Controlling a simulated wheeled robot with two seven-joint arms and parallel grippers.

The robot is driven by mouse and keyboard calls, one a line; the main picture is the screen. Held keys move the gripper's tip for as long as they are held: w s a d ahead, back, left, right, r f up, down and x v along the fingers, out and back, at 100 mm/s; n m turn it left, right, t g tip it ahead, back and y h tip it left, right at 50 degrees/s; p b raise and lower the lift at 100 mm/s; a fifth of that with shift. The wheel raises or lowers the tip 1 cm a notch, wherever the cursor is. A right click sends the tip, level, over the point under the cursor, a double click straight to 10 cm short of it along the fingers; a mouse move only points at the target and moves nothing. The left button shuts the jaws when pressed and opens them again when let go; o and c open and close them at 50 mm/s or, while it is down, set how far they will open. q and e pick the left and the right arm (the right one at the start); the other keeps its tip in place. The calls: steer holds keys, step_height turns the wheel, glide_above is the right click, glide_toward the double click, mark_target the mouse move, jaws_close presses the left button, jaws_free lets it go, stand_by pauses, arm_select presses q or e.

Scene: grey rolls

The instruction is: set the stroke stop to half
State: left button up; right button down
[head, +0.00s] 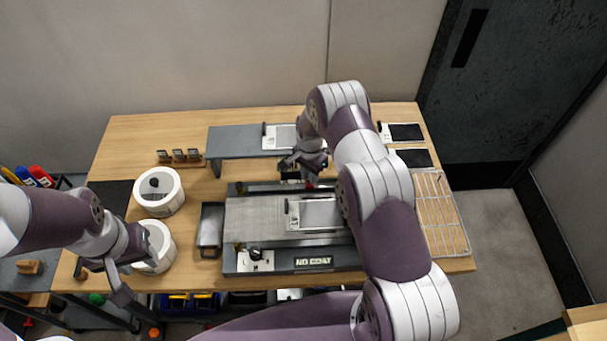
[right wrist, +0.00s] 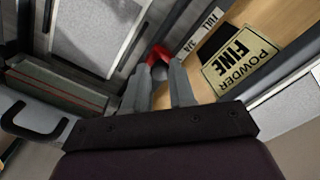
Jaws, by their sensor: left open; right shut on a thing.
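The red stroke stop (right wrist: 158,55) sits between the fingertips of my right gripper (right wrist: 160,70) in the right wrist view, and the gripper is shut on it. Beside it is a scale strip (right wrist: 207,28) with "FULL" and "3/4" readable; the other marks are hidden. In the head view my right gripper (head: 306,170) is at the back edge of the grey machine (head: 260,215), with a bit of red below it. My left gripper (head: 120,282) is open and empty at the table's front left, near a white round pot (head: 160,257).
A "POWDER FINE" label (right wrist: 240,62) lies near the stop. A grey shelf (head: 240,142) stands behind the machine. Another white pot (head: 166,205) and a grey tray (head: 210,225) are to its left. A wire rack (head: 440,215) lies at the right. A plate on the machine reads "NO COAT" (head: 314,261).

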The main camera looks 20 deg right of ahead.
steer(key=c, duration=0.9)
jaws_free()
steer(key=shift+d, duration=0.3)
steer(key=shift+c, duration=0.2)
steer(key=shift+d, duration=0.2)
steer(key=shift+a+r, duration=0.15)
arm_select(q)
steer(key=f+b, duration=0.2)
steer(key=b, duration=0.1)
steer(key=f+b, duration=0.1)
steer(key=f, duration=0.1)
steer(key=shift+d+f, duration=0.1)
steer(key=shift+d, duration=0.25)
arm_select(e)
step_height(320, 180, up, 12)
steer(key=shift+r, duration=0.15)
steer(key=shift+d, duration=0.2)
